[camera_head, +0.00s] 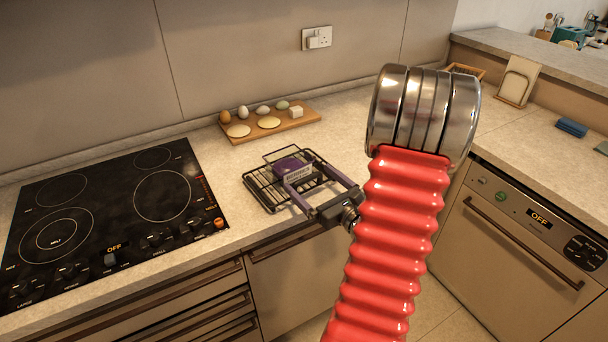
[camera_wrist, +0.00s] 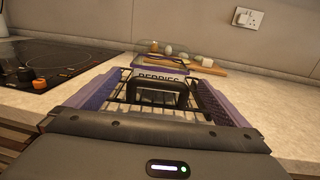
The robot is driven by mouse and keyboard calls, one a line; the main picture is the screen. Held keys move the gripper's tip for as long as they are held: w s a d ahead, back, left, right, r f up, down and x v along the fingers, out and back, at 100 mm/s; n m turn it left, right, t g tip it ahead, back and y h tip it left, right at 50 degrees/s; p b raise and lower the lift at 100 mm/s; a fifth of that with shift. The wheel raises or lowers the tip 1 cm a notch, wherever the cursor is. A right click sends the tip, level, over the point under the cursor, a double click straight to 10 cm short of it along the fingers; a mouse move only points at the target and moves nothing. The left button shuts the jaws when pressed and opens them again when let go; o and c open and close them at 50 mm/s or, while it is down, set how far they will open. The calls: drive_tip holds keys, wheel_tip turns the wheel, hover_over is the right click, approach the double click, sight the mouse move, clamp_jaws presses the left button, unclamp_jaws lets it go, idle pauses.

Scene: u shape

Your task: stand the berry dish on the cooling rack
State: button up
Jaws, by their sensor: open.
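The berry dish (camera_head: 288,164) is purple with a pale label reading "BERRIES" that shows in the wrist view (camera_wrist: 160,77). It appears to stand upright on the dark wire cooling rack (camera_head: 259,190), whose bars also show in the wrist view (camera_wrist: 128,110). My gripper (camera_head: 304,172) is open over the rack, its purple-padded fingers spread on the near side of the dish. In the wrist view the dish is centred at the far end between the fingers (camera_wrist: 160,86), with a dark handle-like loop before it. Contact with the fingers cannot be told.
A black cooktop (camera_head: 105,220) lies left of the rack. A wooden board (camera_head: 268,124) with eggs and several other pieces is behind it. The counter right of the rack is clear.

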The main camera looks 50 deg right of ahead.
drive_tip(key=shift+s+a, duration=0.15)
drive_tip(key=shift+s, duration=0.7)
drive_tip(key=shift+s, duration=0.1)
idle(0.3)
